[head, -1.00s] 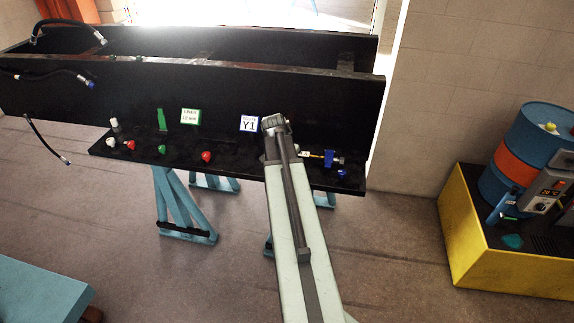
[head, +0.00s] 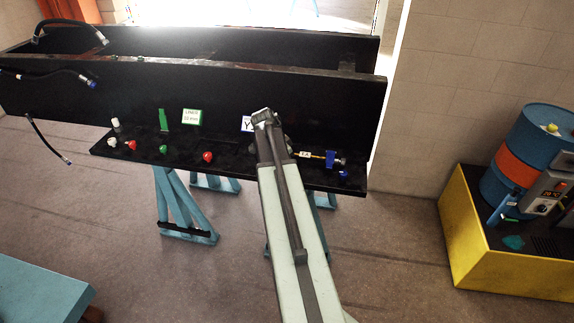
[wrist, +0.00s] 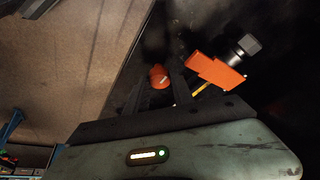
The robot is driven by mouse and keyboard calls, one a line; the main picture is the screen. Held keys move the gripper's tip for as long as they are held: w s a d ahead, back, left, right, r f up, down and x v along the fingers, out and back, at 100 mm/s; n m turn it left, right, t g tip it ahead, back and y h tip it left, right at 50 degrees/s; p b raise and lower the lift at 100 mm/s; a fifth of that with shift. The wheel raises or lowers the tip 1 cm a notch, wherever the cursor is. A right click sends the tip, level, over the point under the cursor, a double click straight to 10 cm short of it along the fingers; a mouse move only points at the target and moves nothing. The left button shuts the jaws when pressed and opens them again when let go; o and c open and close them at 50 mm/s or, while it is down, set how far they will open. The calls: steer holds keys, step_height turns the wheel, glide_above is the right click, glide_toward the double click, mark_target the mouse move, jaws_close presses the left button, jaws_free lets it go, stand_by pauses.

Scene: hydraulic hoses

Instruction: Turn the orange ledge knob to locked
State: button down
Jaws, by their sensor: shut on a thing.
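In the wrist view the orange ledge knob (wrist: 158,77) sits on the black ledge, near its edge. My gripper (wrist: 161,84) is at the knob, with its dark fingers on either side of it and shut on it. The far side of the knob and the exact finger contact are dark and hard to make out. In the head view my own arm hides the orange knob and my gripper.
Beside the knob is an orange block (wrist: 215,72) with a dark hex fitting (wrist: 246,45). The ledge (head: 235,165) also carries red knobs (head: 208,156), a blue clamp (head: 330,159) and a blue knob (head: 344,174). My arm partly covers the Y1 sign (head: 247,124).

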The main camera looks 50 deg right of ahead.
steer(key=shift+s+d, duration=0.1)
steer(key=shift+s, duration=0.1)
steer(key=c, duration=1.1)
jaws_free()
steer(key=shift+d, duration=0.1)
steer(key=shift+w, duration=0.1)
steer(key=p+v, duration=0.7)
steer(key=v, duration=0.1)
steer(key=shift+f, duration=0.1)
